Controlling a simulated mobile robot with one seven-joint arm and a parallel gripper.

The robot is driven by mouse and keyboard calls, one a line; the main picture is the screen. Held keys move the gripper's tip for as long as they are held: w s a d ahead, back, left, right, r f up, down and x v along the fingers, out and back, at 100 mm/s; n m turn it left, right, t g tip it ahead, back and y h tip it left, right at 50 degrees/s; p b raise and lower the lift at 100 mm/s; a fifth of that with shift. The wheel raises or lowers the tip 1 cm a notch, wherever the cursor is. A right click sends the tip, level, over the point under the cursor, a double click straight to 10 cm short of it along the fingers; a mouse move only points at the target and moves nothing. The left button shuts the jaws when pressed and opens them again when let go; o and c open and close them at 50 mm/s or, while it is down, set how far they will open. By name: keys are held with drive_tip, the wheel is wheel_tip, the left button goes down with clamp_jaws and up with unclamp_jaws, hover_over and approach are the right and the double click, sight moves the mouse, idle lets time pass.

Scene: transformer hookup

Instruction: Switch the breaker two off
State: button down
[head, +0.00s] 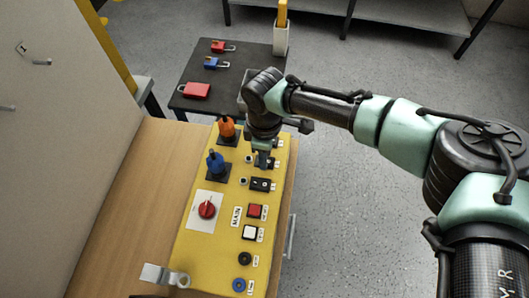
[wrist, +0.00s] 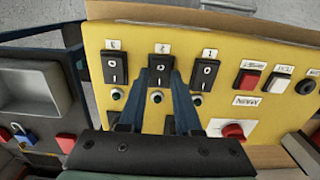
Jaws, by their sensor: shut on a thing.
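Three black rocker breakers sit in a row on the yellow panel (head: 188,262). In the wrist view, the middle one, breaker two (wrist: 159,64), is between breaker three (wrist: 115,67) on the left and breaker one (wrist: 205,73) on the right. My gripper (wrist: 163,82) has its two dark blue fingers drawn in at breaker two, one on each side of its lower part, and appears shut on it. The fingers partly cover its lower end. In the head view my gripper (head: 263,158) comes down over the breakers and hides part of them.
A red main rotary switch (head: 207,209), red (head: 256,211) and white (head: 250,232) buttons, and blue (head: 216,164) and orange (head: 227,128) connectors stand on the panel. Open floor lies right.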

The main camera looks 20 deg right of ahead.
drive_tip(key=shift+s+t+y, duration=0.2)
drive_tip(key=shift+t+y, duration=0.1)
drive_tip(key=shift+y, duration=0.2)
drive_tip(key=shift+d+t+y, duration=0.25)
drive_tip(key=shift+t+y, duration=0.25)
drive_tip(key=shift+y, duration=0.3)
drive_tip(key=c, duration=0.6)
unclamp_jaws()
drive_tip(key=b+v, duration=0.1)
drive_tip(key=v, duration=1.2)
